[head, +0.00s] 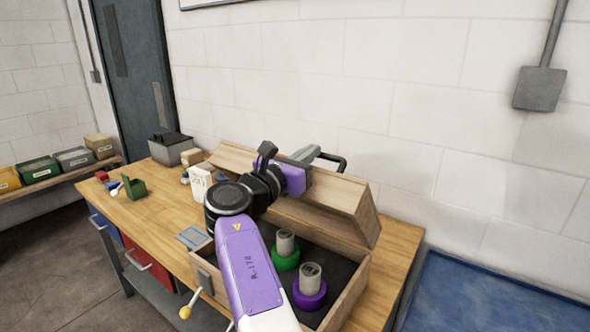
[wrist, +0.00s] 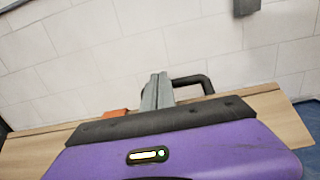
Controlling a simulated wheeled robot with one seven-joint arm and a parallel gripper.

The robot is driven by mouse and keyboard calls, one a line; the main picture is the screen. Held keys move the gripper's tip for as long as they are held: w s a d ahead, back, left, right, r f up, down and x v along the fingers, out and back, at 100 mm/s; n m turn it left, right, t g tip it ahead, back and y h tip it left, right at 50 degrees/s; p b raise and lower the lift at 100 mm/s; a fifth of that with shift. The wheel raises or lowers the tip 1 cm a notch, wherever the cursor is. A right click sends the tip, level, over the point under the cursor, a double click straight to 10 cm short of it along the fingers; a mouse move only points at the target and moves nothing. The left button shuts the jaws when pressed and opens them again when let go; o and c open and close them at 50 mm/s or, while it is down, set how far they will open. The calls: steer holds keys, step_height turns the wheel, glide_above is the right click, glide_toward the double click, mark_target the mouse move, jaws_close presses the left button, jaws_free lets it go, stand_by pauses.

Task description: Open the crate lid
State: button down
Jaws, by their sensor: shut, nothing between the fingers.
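The wooden crate (head: 347,291) stands on the workbench with its top uncovered at the front. Its wooden lid (head: 345,197) is raised along the wall side and tilted; part of it is hidden behind my arm. The lid's edge also shows in the wrist view (wrist: 283,116). A black bar handle (head: 341,160) sticks up at the lid's far side and also shows in the wrist view (wrist: 196,80). My gripper (head: 308,154) is shut and empty at the top of the lid, close beside the handle. Its grey fingers show in the wrist view (wrist: 157,90); contact cannot be told.
Inside the crate stand two grey cylinders, one with a green ring (head: 286,260) and one with a purple ring (head: 310,296). A white box (head: 201,183), a green holder (head: 134,188) and a grey bin (head: 172,150) stand left on the workbench (head: 150,215). The wall is close behind.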

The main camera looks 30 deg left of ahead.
steer(key=shift+g, duration=0.9)
steer(key=w, duration=0.1)
steer(key=w+r, duration=0.1)
steer(key=w, duration=0.2)
steer(key=shift+w+d+r, duration=0.25)
steer(key=shift+w, duration=0.05)
